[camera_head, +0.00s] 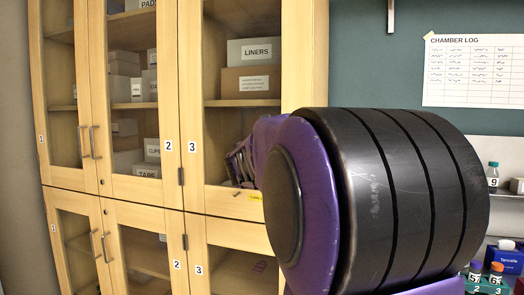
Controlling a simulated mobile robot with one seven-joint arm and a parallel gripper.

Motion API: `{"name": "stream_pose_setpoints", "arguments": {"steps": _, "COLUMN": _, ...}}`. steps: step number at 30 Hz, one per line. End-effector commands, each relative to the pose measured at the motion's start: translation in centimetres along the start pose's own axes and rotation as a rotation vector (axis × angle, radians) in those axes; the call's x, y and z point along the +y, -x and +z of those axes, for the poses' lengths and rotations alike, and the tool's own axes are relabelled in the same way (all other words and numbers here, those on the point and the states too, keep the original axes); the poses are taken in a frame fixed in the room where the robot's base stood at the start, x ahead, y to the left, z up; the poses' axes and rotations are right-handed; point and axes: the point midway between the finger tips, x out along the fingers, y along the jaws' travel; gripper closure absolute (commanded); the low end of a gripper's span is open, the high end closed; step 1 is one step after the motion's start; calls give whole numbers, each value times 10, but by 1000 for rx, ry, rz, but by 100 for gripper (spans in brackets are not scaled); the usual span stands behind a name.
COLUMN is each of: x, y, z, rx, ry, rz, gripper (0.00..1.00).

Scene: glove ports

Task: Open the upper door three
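The upper door three (192,100) is the tall wood-framed glass door marked 3, on the right of the upper cabinet. It looks shut, with its frame in line with the door beside it. A dark hinge (181,176) shows at its left edge. My large purple and black arm covers its lower right part, and no handle of this door is visible. The far end of my arm, with what looks like my gripper (238,165), shows small and purple in front of the lower pane. Its fingers cannot be made out clearly, nor whether it touches the door.
Upper doors 1 and 2 stand left of it, with bar handles (87,142). Lower doors are below, one marked 3 (198,270). Boxes, one labelled LINERS (254,51), sit behind the glass.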

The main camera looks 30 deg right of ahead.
Motion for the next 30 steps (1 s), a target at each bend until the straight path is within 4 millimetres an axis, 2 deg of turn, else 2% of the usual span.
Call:
{"name": "stream_pose_setpoints", "arguments": {"steps": 12, "x": -1, "y": 0, "z": 0, "rx": 0, "ry": 0, "rz": 1, "gripper": 75}}
{"name": "stream_pose_setpoints", "arguments": {"steps": 13, "x": -1, "y": 0, "z": 0, "rx": 0, "ry": 0, "rz": 1, "gripper": 77}}
{"name": "stream_pose_setpoints", "arguments": {"steps": 17, "x": -1, "y": 0, "z": 0, "rx": 0, "ry": 0, "rz": 1, "gripper": 100}}
{"name": "stream_pose_setpoints", "arguments": {"steps": 30, "x": -1, "y": -1, "z": 0, "rx": 0, "ry": 0, "rz": 0, "gripper": 100}}
